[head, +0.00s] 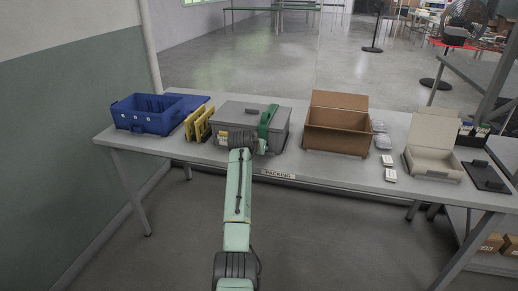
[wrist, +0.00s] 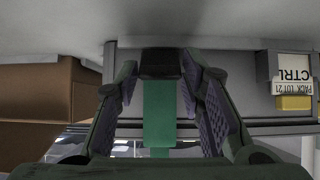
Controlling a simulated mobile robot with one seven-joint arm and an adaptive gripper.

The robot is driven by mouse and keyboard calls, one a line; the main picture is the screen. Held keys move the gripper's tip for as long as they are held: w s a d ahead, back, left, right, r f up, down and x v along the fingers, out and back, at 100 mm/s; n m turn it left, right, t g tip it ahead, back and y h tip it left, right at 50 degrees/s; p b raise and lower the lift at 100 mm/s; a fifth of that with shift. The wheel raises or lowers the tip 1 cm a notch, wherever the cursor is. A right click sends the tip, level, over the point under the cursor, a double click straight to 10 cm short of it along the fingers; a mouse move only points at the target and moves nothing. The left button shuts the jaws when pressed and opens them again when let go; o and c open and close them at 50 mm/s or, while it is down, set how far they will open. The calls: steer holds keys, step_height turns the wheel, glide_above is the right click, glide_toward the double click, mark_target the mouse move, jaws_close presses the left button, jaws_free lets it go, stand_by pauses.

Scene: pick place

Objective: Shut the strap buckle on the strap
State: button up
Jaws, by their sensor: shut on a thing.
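A grey lidded case (head: 236,108) stands on the table with a green strap (head: 267,120) over its right part. In the wrist view the green strap (wrist: 159,105) runs between my fingers to a dark strap buckle (wrist: 160,63) against the grey case front (wrist: 235,85). My gripper (wrist: 160,72) is shut on the buckle, with one finger on each side of it. In the head view my arm's end hides the buckle and the fingers. I cannot tell whether the buckle is latched.
A blue crate (head: 150,121) and yellow pieces (head: 197,122) stand left of the case. An open brown carton (head: 335,136) stands to its right, with an open pale box (head: 436,162) further right. A label (wrist: 294,68) and a yellow patch (wrist: 295,103) show in the wrist view.

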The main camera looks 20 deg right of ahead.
steer(key=o, duration=1.1)
steer(key=v, duration=1.2)
steer(key=shift+o, duration=0.2)
